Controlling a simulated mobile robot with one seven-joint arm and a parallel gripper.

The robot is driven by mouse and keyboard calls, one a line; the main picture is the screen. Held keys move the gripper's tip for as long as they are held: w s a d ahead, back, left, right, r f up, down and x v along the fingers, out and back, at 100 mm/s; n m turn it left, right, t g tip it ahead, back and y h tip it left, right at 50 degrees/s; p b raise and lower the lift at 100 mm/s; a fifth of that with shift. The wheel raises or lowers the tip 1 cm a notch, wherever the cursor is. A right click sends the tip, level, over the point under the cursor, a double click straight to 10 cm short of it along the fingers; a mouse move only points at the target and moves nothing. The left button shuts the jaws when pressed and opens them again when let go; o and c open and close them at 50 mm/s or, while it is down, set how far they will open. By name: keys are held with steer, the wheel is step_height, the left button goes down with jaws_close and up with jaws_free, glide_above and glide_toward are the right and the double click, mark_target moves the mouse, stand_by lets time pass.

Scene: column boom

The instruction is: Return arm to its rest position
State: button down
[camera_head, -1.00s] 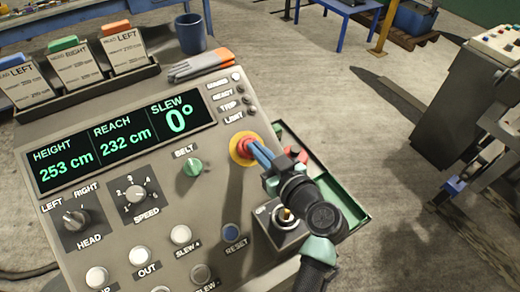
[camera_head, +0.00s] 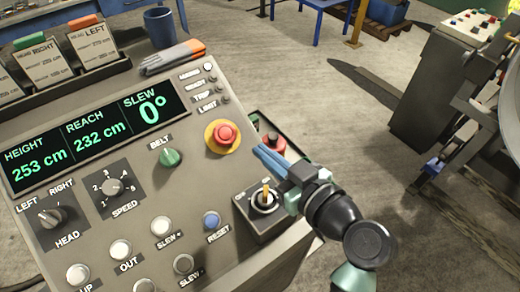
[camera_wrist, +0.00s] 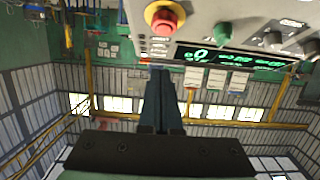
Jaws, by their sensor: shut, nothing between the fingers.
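My gripper (camera_head: 262,154) is shut and empty, its two blue fingers together. It hangs to the right of the control panel (camera_head: 95,150), below and right of the red emergency button (camera_head: 226,133) on its yellow collar, and looks apart from it. My dark arm runs from the gripper down to the right. The panel display reads height 253 cm, reach 232 cm, slew 0°.
A green belt knob (camera_head: 170,157) and a blue reset button (camera_head: 211,220) lie to the left. Gloves (camera_head: 172,56) and a blue mug (camera_head: 160,27) sit at the panel's top. Open floor (camera_head: 330,110) lies to the right.

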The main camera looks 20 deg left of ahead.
stand_by(0.3)
steer(key=w+d+r+m+t+h, duration=0.2)
steer(key=r+t, duration=0.1)
steer(key=r, duration=0.5)
steer(key=w+d+r+m+t+h, duration=0.15)
steer(key=r+t, duration=0.25)
steer(key=r, duration=0.4)
steer(key=w+d+r+m+t+h, duration=0.1)
steer(key=d+r+t+h, duration=0.15)
steer(key=r, duration=0.65)
steer(key=s+d+r+m+t+h, duration=0.1)
steer(key=s+r+m+t+h, duration=0.2)
steer(key=s+r, duration=0.3)
steer(key=s+d+r+m+t+h, duration=0.1)
steer(key=s+r+m+t+h, duration=0.2)
steer(key=r, duration=1)
steer(key=s+t, duration=0.2)
steer(key=shift+s+d, duration=0.2)
steer(key=shift+s, duration=0.15)
